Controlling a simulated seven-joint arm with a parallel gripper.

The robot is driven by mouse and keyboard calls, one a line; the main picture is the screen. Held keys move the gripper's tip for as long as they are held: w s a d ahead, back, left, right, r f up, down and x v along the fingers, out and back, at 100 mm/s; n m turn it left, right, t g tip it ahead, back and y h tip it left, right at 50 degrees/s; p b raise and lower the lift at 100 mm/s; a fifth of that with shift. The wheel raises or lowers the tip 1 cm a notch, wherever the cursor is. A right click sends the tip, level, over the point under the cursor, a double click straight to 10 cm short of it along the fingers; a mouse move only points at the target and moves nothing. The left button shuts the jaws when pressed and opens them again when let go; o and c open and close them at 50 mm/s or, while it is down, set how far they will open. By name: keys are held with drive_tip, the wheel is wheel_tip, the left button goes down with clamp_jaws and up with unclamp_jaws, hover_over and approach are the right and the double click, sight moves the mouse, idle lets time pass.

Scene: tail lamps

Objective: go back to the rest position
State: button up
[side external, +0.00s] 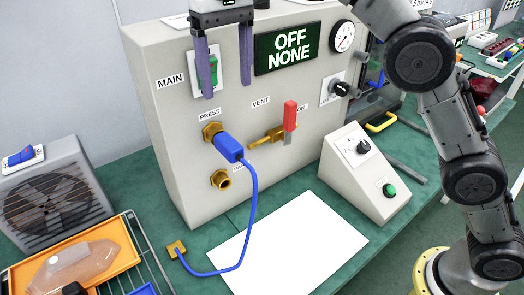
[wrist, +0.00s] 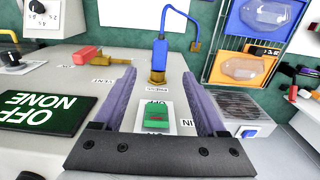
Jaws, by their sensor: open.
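My gripper (side external: 226,68) is open and empty, with its two purple fingers pointing down in front of the upper part of a grey test cabinet (side external: 166,150). In the side view the fingers stand on either side of the green MAIN switch (side external: 213,70). In the wrist view the green switch (wrist: 157,115) shows between the fingers, and I cannot tell whether anything touches it. A blue plug (side external: 229,148) sits on the brass PRESS port (side external: 211,131), with its blue cable hanging down to the bench. The display (side external: 290,50) reads OFF NONE.
A red-handled vent valve (side external: 290,115), a gauge (side external: 342,36) and a knob (side external: 341,88) stick out of the cabinet. A sloped control box (side external: 362,172) and a white sheet (side external: 290,240) lie before it. An orange tray (side external: 70,265) and a fan unit (side external: 50,195) stand at left.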

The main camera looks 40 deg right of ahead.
drive_tip(key=s+d+r+m+t, duration=0.1)
drive_tip(key=s+d+r, duration=0.35)
drive_tip(key=d, duration=0.25)
drive_tip(key=s+d+r+m+t, duration=0.1)
drive_tip(key=s+d+r, duration=0.2)
drive_tip(key=d+r, duration=0.3)
drive_tip(key=s+d+f+t, duration=0.1)
drive_tip(key=s+d+f, duration=0.3)
drive_tip(key=s+d, duration=0.45)
drive_tip(key=s+d+f+n+t, duration=0.1)
drive_tip(key=s+f, duration=0.4)
drive_tip(key=f, duration=0.5)
drive_tip(key=s+d+f+n+t, duration=0.1)
drive_tip(key=s+f, duration=0.3)
drive_tip(key=f, duration=0.6)
drive_tip(key=shift+s+d+f+t, duration=0.25)
drive_tip(key=shift+s+d+t, duration=0.1)
drive_tip(key=shift+d, duration=0.4)
